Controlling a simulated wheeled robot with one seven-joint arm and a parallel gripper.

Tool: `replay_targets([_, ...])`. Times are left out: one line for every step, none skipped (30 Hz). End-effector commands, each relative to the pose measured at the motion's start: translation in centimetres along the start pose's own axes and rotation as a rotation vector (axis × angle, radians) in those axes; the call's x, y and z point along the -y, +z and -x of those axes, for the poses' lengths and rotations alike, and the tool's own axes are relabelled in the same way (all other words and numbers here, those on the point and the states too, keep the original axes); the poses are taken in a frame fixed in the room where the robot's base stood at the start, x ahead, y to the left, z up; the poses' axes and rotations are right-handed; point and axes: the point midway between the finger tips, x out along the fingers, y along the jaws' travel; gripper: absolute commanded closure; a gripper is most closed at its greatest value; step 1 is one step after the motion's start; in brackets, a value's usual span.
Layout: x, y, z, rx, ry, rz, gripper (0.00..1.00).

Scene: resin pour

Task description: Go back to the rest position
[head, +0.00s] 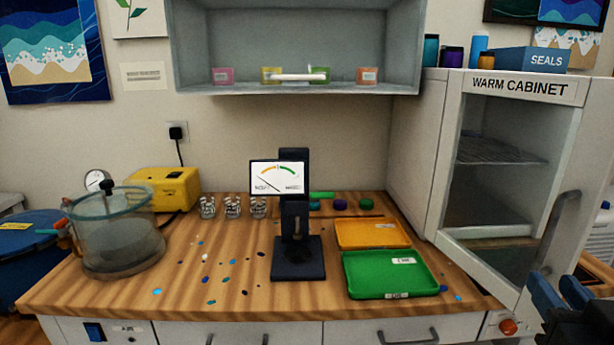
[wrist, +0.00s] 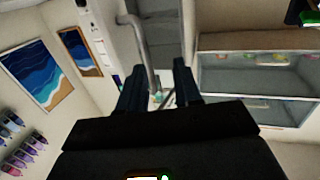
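My gripper (head: 560,292) shows at the lower right of the head view as two dark blue fingers, in front of the lower right part of the warm cabinet (head: 524,88). In the wrist view my gripper (wrist: 158,88) has its two fingers apart with nothing held between them. The cabinet's grey handle (head: 562,228) rises just above the fingers in the head view. I cannot tell the exact gap between fingers and handle.
The wooden worktop (head: 215,295) holds a glass-walled pot (head: 118,245), a dial stand (head: 297,255), a green tray (head: 390,290), an orange tray (head: 352,240) and small cups (head: 232,207). Coloured flecks lie scattered there. An open shelf (head: 290,88) hangs above.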

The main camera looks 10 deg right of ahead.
Motion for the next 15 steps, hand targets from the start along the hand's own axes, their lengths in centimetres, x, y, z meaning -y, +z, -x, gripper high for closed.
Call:
replay_targets([0.6, 1.4, 1.0, 0.019, -0.023, 0.006, 0.67])
replay_targets([1.0, 2.0, 1.6, 0.024, -0.037, 0.009, 0.67])
replay_targets([1.5, 2.9, 2.4, 0.033, -0.055, 0.014, 0.67])
replay_targets([1.8, 3.5, 3.0, 0.039, -0.068, 0.017, 0.67])
replay_targets([2.1, 4.1, 3.6, 0.044, -0.081, 0.021, 0.67])
replay_targets([2.5, 4.9, 4.4, 0.051, -0.099, 0.025, 0.67])
replay_targets([2.8, 5.5, 5.1, 0.058, -0.113, 0.027, 0.67])
replay_targets([3.0, 6.0, 5.8, 0.063, -0.125, 0.029, 0.67])
replay_targets([3.3, 6.8, 6.7, 0.071, -0.142, 0.032, 0.67])
replay_targets([3.6, 7.3, 7.4, 0.077, -0.154, 0.034, 0.67])
replay_targets([3.8, 7.8, 8.1, 0.082, -0.167, 0.035, 0.67])
replay_targets([4.0, 8.4, 9.1, 0.089, -0.183, 0.038, 0.67])
replay_targets([4.2, 8.8, 9.8, 0.095, -0.195, 0.039, 0.67])
replay_targets([4.4, 9.3, 10.6, 0.101, -0.207, 0.04, 0.67])
replay_targets([4.6, 9.8, 11.6, 0.108, -0.223, 0.042, 0.67])
